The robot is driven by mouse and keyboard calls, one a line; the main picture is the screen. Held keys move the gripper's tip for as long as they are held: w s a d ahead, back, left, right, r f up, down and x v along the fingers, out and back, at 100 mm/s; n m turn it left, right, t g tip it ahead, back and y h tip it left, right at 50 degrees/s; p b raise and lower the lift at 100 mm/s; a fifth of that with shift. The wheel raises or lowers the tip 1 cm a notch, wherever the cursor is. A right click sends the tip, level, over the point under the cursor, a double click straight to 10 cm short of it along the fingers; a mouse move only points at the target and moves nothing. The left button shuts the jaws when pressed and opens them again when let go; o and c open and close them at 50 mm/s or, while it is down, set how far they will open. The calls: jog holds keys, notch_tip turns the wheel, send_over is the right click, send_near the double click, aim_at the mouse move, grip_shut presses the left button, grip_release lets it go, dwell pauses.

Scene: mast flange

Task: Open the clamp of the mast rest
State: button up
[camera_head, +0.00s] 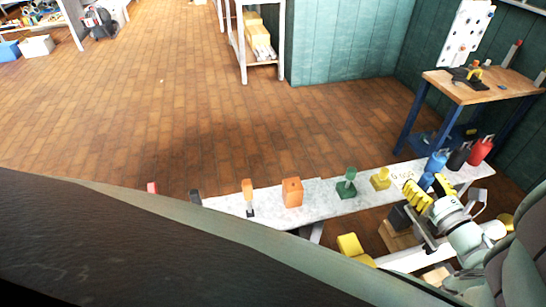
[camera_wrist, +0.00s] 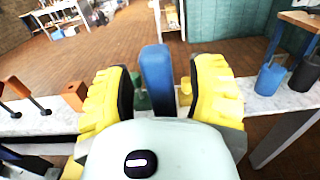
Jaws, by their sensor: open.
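My gripper (camera_head: 425,190) is open, with its yellow ribbed fingers over the right part of a pale bench. In the wrist view my gripper (camera_wrist: 160,75) has one finger on each side of an upright blue bar (camera_wrist: 157,80), with a visible gap on both sides. The blue bar (camera_head: 426,181) also shows between the fingers in the head view. Its lower end is hidden behind my gripper. I cannot tell whether this bar belongs to the clamp of the mast rest; no clamp shows clearly.
The pale bench (camera_head: 325,204) carries an orange block (camera_head: 292,192), a green piece (camera_head: 346,184) and a yellow piece (camera_head: 381,179) left of my gripper. Blue (camera_head: 437,161), black (camera_head: 459,157) and red (camera_head: 481,151) containers stand close on its right. The brick floor beyond is clear.

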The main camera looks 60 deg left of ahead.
grip_shut()
dwell(0.4)
